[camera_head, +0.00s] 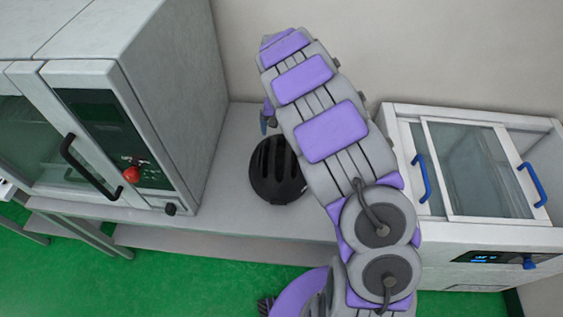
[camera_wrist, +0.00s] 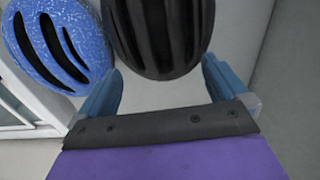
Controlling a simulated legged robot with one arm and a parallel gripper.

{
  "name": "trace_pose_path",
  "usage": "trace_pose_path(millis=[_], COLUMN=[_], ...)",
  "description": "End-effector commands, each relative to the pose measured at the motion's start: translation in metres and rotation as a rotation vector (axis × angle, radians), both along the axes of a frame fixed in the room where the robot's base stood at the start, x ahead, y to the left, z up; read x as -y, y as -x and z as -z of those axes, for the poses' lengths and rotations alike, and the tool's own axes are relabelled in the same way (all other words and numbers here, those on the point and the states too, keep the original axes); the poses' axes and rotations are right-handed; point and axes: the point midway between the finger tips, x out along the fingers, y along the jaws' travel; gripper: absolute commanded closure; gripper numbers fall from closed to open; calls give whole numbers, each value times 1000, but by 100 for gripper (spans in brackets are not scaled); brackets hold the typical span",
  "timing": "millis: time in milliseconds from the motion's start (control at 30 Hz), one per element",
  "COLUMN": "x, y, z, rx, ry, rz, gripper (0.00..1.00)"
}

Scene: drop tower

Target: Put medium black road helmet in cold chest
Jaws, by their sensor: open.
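The black road helmet (camera_head: 277,170) sits on the grey bench, left of my arm. In the wrist view the black helmet (camera_wrist: 160,35) is at the top centre, just beyond and partly between my fingers. My gripper (camera_wrist: 163,78) is open and holds nothing; its two blue fingers are spread wide. In the head view only a bit of a blue finger (camera_head: 264,122) shows, behind the helmet. The cold chest (camera_head: 485,234) stands at the right, with a glass top (camera_head: 465,170) and blue handles.
A blue speckled helmet (camera_wrist: 60,42) lies left of the black one in the wrist view; the head view does not show it. A grey oven-like cabinet (camera_head: 165,100) stands left on the bench (camera_head: 225,205). The wall (camera_head: 350,50) is behind. The floor is green.

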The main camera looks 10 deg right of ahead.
Motion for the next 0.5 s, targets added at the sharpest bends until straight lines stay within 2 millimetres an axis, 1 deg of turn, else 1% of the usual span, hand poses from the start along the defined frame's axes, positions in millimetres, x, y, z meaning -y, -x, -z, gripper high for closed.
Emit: trace_pose_path(millis=[33,100,200,433,500], x=[0,-1,0,0,1], y=[1,2,2,1,1], z=[13,25,37,47,52], rx=[-5,-7,-6,-3,-3], ry=[2,1,0,1,1], rz=[-1,-2,-1,0,0], gripper=[0,0,0,0,0])
